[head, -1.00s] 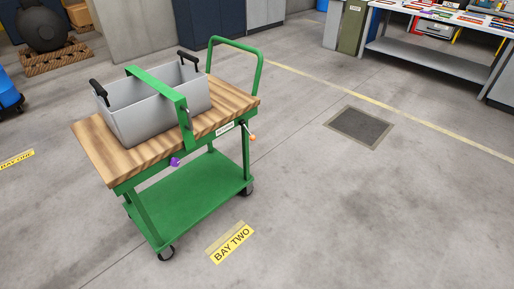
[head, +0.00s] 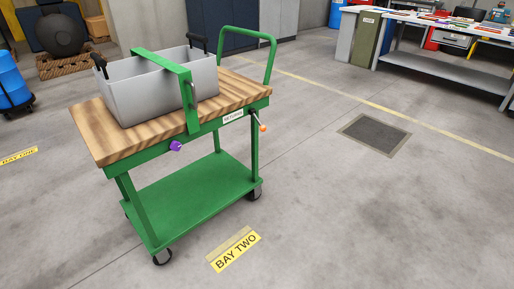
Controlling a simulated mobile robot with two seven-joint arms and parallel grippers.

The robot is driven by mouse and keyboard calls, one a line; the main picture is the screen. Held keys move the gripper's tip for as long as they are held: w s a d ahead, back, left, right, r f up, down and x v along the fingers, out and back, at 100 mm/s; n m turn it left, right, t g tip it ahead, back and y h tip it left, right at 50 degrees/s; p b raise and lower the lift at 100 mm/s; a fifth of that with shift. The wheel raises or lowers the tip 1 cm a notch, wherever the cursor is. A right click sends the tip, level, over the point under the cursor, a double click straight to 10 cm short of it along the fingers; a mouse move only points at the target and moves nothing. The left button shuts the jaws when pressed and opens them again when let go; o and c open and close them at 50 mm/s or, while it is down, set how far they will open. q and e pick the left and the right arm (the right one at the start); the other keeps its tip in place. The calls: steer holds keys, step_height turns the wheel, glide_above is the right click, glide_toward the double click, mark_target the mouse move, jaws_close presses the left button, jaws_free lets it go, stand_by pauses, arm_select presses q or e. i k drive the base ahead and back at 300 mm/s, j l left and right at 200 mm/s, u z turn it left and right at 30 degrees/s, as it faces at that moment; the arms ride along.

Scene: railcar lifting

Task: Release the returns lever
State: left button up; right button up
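A green cart (head: 200,200) with a wooden top stands left of the middle in the head view. A white label (head: 233,116) on its front edge appears to read "RETURNS". Right of the label a lever with an orange tip (head: 263,128) sticks out of the frame. A purple knob (head: 176,146) is on the same edge further left. A grey bin (head: 130,92) with black handles sits on the top, with a green bar (head: 160,61) across it. Neither of my grippers is in view.
Open concrete floor lies in front and to the right, with a "BAY TWO" floor sign (head: 236,250) by the cart. A dark floor grate (head: 375,134) is to the right. A workbench (head: 440,69) stands at the back right, and blue drums (head: 10,82) at the left edge.

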mark_target(252, 111)
steer(key=i+j+z, duration=0.1)
steer(key=i+z, duration=0.3)
steer(key=i+j+z, duration=0.15)
steer(key=z, duration=0.3)
steer(key=i+j+z, duration=0.2)
steer(key=z, duration=0.2)
steer(key=i+j, duration=0.2)
steer(key=j, duration=0.15)
steer(key=i+j, duration=0.15)
steer(key=j, duration=0.25)
steer(key=i+j+z, duration=0.1)
steer(key=j, duration=0.25)
steer(key=i, duration=0.1)
